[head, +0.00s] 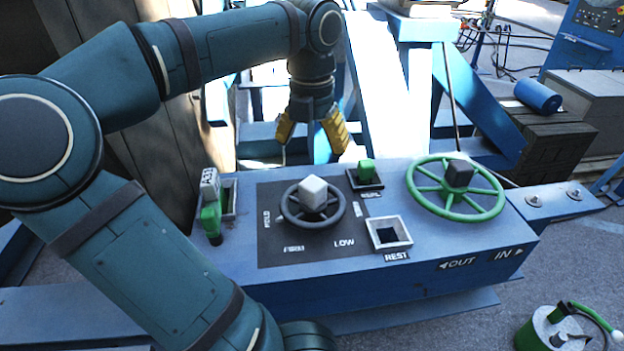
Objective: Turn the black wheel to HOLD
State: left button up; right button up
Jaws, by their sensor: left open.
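The black wheel (290,211) is a dark ring with a pale grey cube-shaped hub knob (313,190), set on a dark panel (290,250) on top of a blue console. A small white mark sits just left of the wheel's rim. My left gripper (312,140), with yellow fingers, is open and empty. It points down above and behind the wheel, apart from it. My right gripper is not in view.
A green spoked wheel (432,205) with a dark knob stands at the right of the blue console (460,245). A green-handled lever (211,215) is at the left. A square socket marked REST (390,233) and a small green piece (366,170) flank the panel.

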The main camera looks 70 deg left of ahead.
aim_at(311, 184)
pick_arm(q)
notch_tip(311, 184, down, 13)
jog(key=n+b, duration=0.1)
jog(key=n, duration=1.5)
jog(key=n+b, duration=0.2)
jog(key=n, duration=1.3)
jog(key=shift+s+d+r+n, duration=0.1)
jog(key=shift+r+n, duration=0.1)
jog(key=shift+n, duration=0.2)
